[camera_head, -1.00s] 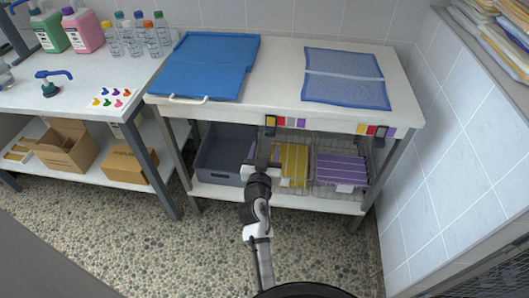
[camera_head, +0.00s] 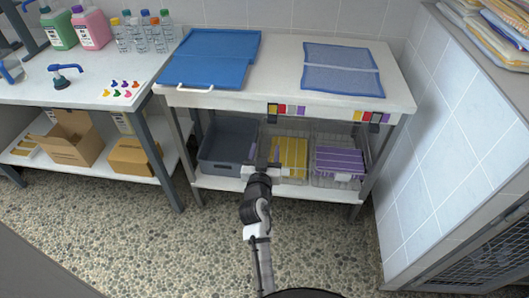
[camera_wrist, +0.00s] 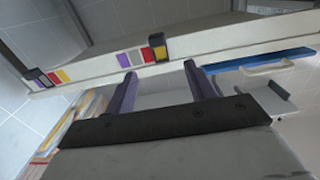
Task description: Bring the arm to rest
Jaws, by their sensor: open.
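My gripper (camera_head: 265,153) is at the end of my arm, which reaches forward and low to the front of the table's lower shelf. Its two purple fingers (camera_wrist: 163,85) stand apart in the wrist view with nothing between them. In the head view it overlaps the front of the wire basket of yellow towels (camera_head: 290,158); whether it touches the basket cannot be told. The wrist view shows the table's front edge (camera_wrist: 100,73) with coloured tags beyond the fingers.
A grey bin (camera_head: 222,168) and a basket of purple towels (camera_head: 340,163) flank the yellow towels. A blue board (camera_head: 210,58) and a blue mesh mat (camera_head: 342,70) lie on the table (camera_head: 277,75). A cage (camera_head: 480,250) stands right. Pebbled floor (camera_head: 120,235) in front is clear.

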